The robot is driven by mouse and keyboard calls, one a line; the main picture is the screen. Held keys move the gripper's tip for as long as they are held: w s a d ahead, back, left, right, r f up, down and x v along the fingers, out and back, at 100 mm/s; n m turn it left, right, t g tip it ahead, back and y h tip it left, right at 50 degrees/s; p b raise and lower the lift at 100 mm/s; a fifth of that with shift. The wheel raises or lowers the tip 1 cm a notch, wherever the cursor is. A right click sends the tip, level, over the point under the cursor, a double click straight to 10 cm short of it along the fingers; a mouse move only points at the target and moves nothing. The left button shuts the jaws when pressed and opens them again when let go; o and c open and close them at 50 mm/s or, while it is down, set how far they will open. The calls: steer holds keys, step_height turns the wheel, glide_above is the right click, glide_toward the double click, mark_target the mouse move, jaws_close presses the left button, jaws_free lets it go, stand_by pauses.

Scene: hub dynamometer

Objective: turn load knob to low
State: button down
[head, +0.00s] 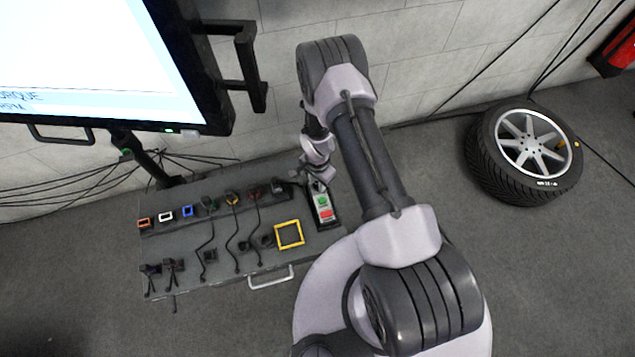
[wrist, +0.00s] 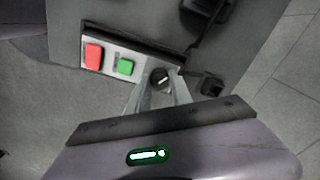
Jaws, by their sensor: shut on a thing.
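The load knob (wrist: 159,79) is a small round black knob with a light pointer line, at one end of a light control plate (wrist: 109,69). In the wrist view my gripper (wrist: 158,88) has its two fingers on either side of the knob, shut on it. A green button (wrist: 126,67) and a red button (wrist: 93,56) sit on the same plate. In the head view the green button (head: 322,202) and red button (head: 326,214) show, with my gripper (head: 317,186) at the plate's far end; the knob is hidden there.
The plate is on a dark panel (head: 215,262) with several connectors, cables and a yellow square frame (head: 289,234). A large screen (head: 85,60) stands at the upper left. A wheel with tyre (head: 525,152) lies on the floor at the right.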

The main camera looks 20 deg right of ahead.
mark_target(317, 184)
steer(key=m+b, duration=0.2)
steer(key=m, duration=0.3)
steer(key=shift+m, duration=0.7)
steer(key=c, duration=1.1)
jaws_free()
steer(key=shift+c, duration=0.2)
steer(key=shift+r, duration=0.1)
step_height(317, 184, up, 17)
steer(key=p, duration=0.6)
steer(key=shift+r, duration=0.15)
